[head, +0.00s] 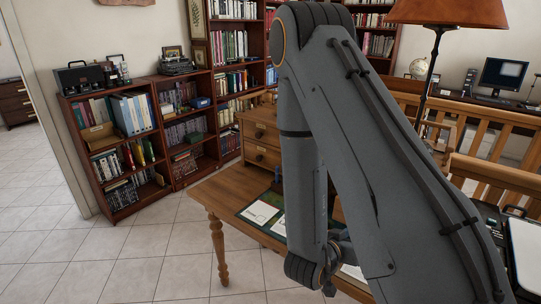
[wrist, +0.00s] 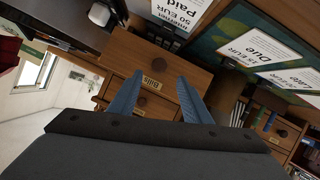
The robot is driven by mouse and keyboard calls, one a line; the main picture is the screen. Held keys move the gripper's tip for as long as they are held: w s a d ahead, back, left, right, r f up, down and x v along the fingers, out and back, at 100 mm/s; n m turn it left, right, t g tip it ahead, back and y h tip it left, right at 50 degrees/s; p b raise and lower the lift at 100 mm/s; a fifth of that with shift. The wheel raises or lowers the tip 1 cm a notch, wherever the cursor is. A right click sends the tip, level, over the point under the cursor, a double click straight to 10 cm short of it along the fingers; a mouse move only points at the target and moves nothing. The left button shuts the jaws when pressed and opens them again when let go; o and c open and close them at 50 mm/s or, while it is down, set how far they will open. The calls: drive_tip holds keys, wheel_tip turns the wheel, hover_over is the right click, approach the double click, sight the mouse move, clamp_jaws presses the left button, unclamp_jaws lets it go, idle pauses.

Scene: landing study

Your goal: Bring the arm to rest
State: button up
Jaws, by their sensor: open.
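My arm (head: 380,150) rises in front of the head camera, bends at the top and reaches down over the wooden desk (head: 215,199). My gripper (wrist: 158,78) shows in the wrist view with its two blue fingers apart. Nothing is seen between the fingers. Beyond them is a wooden drawer front with a label reading "Bills" (wrist: 152,84); I cannot tell whether the fingers touch it. In the head view I cannot make out the fingers clearly, as my arm covers much of that area.
A small wooden drawer chest (head: 262,146) stands on the desk. Papers (head: 260,212) lie on a dark mat; the wrist view shows "Paid" (wrist: 178,12) and "Due" (wrist: 255,45) sheets. A lamp (head: 450,12) and wooden railing (head: 490,175) are right. Tiled floor (head: 140,260) is clear at left.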

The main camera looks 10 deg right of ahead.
drive_tip(key=w+a+r+n+g+y, duration=0.2)
drive_tip(key=w+a+n+y, duration=0.15)
drive_tip(key=a+y, duration=0.9)
drive_tip(key=s+a+r+n+g+h, duration=0.1)
drive_tip(key=s+a+r+n+g, duration=0.2)
drive_tip(key=s+r, duration=0.4)
drive_tip(key=s+n+g+b, duration=0.1)
drive_tip(key=s, duration=0.3)
drive_tip(key=shift+s+a+r, duration=0.15)
drive_tip(key=shift+a+r, duration=0.05)
drive_tip(key=shift+r, duration=0.15)
